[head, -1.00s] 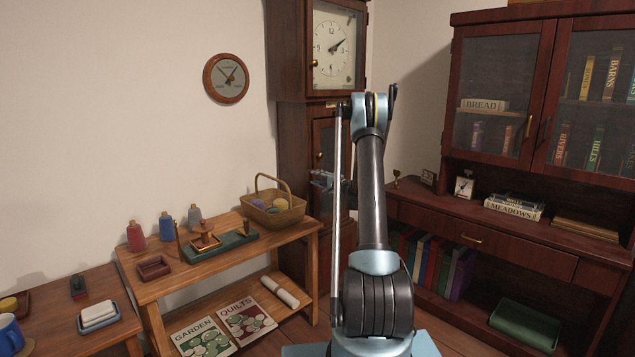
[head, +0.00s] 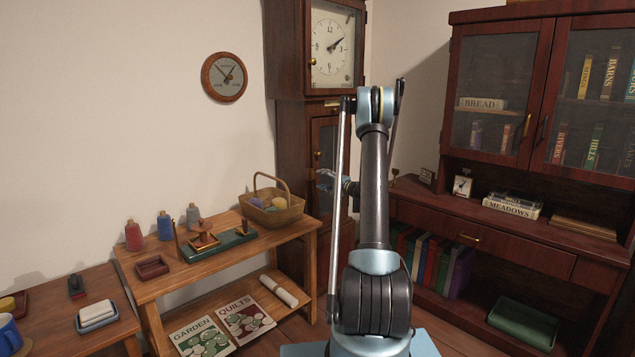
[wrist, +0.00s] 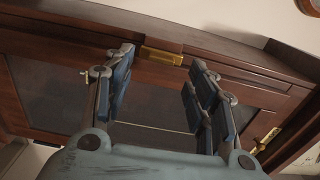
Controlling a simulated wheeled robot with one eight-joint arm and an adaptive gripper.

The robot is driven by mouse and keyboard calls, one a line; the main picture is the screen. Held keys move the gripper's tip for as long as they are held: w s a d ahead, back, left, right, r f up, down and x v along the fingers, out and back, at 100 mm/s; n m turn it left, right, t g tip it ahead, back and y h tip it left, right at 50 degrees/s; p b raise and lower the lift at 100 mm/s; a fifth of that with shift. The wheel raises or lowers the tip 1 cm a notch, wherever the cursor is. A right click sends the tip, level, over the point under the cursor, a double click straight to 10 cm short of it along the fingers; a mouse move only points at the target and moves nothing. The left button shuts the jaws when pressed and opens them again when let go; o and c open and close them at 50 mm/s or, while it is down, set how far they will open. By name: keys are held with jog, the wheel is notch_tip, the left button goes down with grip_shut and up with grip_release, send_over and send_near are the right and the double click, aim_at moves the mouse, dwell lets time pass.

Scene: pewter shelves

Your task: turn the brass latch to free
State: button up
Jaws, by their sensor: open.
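A brass fitting (wrist: 162,55), which looks like the latch, sits on the dark wooden door frame of the tall clock in the wrist view. In the head view a small brass spot (head: 317,155) shows on the clock's lower door. My gripper (wrist: 160,82) is open and empty, its two dark fingers spread in front of the glazed door. The fitting shows between and beyond the fingertips, with no visible contact. In the head view my gripper (head: 326,176) is small, in front of the lower door, partly hidden by my arm.
Another brass piece (wrist: 268,137) is on the clock near its dial. A low wooden bench (head: 160,290) with a wicker basket (head: 290,215) stands left of the clock. A dark cabinet (head: 520,255) stands at right.

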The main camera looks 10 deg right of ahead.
jog(key=v, duration=0.6)
jog(key=shift+s+d, duration=0.2)
jog(key=shift+s, duration=0.1)
jog(key=s+a+r+n+g, duration=0.35)
jog(key=s+a+r, duration=0.25)
jog(key=s+a, duration=0.25)
jog(key=s+a+r+n+g+h, duration=0.1)
jog(key=s+a+n+g, duration=0.15)
jog(key=s, duration=0.65)
jog(key=s+a+r+n+g+h, duration=0.1)
jog(key=s+a+g+h, duration=0.15)
jog(key=s, duration=0.65)
jog(key=s+d+f+n+g+h, duration=0.1)
jog(key=s+d+f+h, duration=0.1)
jog(key=s, duration=1)
jog(key=s+d+f+n+g+h, duration=0.1)
jog(key=s+f, duration=0.4)
jog(key=s, duration=0.7)
jog(key=s+d+f+n+g+h, duration=0.1)
jog(key=s+d+f+g+h, duration=0.1)
jog(key=s, duration=0.9)
notch_tip(320, 180, down, 2)
jog(key=shift+s+d+f+n+h, duration=0.2)
jog(key=shift+s+d+n+h, duration=0.2)
jog(key=shift+d+h, duration=0.6)
jog(key=shift+a, duration=0.1)
jog(key=shift+w+f, duration=0.2)
jog(key=shift+w, duration=0.3)
